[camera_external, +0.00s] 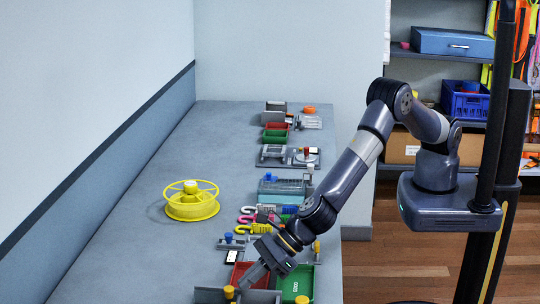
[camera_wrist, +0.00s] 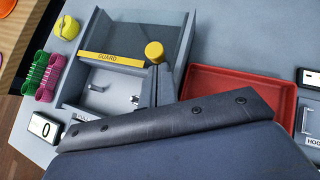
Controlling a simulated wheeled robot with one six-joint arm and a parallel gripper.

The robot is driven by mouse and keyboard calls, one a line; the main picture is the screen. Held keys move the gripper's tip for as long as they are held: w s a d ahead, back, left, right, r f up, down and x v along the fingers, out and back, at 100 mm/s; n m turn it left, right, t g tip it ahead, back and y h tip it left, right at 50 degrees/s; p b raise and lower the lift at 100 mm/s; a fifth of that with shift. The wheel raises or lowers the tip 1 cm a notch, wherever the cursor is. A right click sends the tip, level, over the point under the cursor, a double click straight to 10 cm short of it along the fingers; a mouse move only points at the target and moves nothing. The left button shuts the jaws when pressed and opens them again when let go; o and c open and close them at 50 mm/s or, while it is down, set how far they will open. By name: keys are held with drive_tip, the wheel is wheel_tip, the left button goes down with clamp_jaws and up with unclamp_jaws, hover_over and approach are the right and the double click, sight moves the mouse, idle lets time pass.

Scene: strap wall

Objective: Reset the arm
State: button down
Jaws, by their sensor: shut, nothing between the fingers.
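My arm reaches from the right over the near end of the grey bench (camera_external: 130,250) in the external view. My gripper (camera_external: 244,284) points down and left, beside a yellow knob (camera_external: 229,291) and close above the red tray (camera_external: 237,268). In the wrist view my gripper (camera_wrist: 155,88) is shut and empty. The yellow knob (camera_wrist: 154,51) shows right by its fingertips; whether they touch is unclear. A dark bar of my own hides much of the lower picture.
A grey box with a yellow GUARD strip (camera_wrist: 112,59) and the red tray (camera_wrist: 270,82) lie close around the fingers. A green tray (camera_external: 299,280) sits at right. Coloured hooks (camera_external: 246,219) and a yellow reel (camera_external: 191,204) stand farther back. The bench's left side is mostly clear.

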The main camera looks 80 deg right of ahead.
drive_tip(key=shift+w+a+f, duration=0.15)
drive_tip(key=shift+w+f, duration=0.2)
drive_tip(key=shift+s, duration=0.1)
idle(0.3)
